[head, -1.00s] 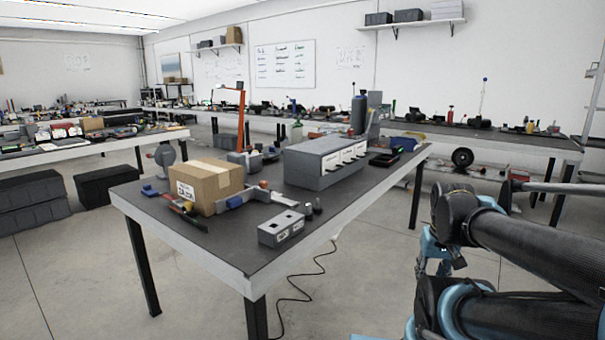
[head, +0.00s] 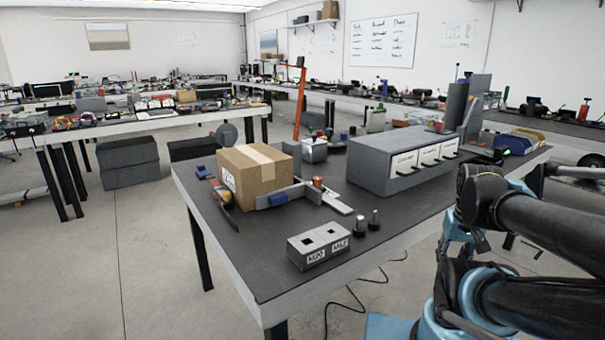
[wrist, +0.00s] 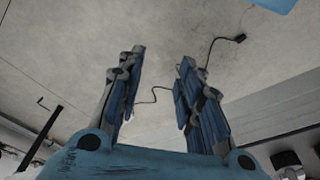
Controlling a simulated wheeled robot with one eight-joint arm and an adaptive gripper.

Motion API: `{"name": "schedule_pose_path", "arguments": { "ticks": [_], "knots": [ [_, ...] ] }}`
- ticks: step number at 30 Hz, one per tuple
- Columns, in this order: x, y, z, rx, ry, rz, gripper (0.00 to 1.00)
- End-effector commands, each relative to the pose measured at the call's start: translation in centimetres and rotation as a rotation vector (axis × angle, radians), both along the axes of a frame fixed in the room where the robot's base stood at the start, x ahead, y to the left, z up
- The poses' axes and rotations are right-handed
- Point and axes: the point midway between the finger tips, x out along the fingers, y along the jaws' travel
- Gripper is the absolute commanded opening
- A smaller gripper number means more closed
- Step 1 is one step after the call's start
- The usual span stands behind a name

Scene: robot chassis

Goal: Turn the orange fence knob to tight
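The small orange knob (head: 318,183) stands at the right end of a grey metal fence (head: 300,192) on the near table, in the head view. Its markings and setting are too small to read. The fence runs beside a cardboard box (head: 256,172) and has a blue block on it. My gripper (wrist: 156,88) is open and empty in the wrist view, its two blue fingers apart over the floor. It is away from the knob, off the table; the knob is not visible in the wrist view.
A cable (wrist: 155,92) lies on the floor.

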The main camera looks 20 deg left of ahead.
Motion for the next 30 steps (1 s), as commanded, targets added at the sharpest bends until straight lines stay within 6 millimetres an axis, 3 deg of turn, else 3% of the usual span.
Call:
{"name": "schedule_pose_path", "arguments": {
  "ticks": [11,14,17,23,30],
  "knots": [
    [0.0,0.0,0.0,0.0,0.0,0.0,0.33],
    [-0.4,0.0,0.3,0.0,-0.006,0.004,0.49],
    [-0.5,0.3,1.2,-0.001,-0.006,0.039,0.49],
    [2.3,2.4,5.4,-0.002,0.026,0.26,0.49],
    [7.2,5.9,11.6,0.006,0.069,0.648,0.49]
  ]
}}
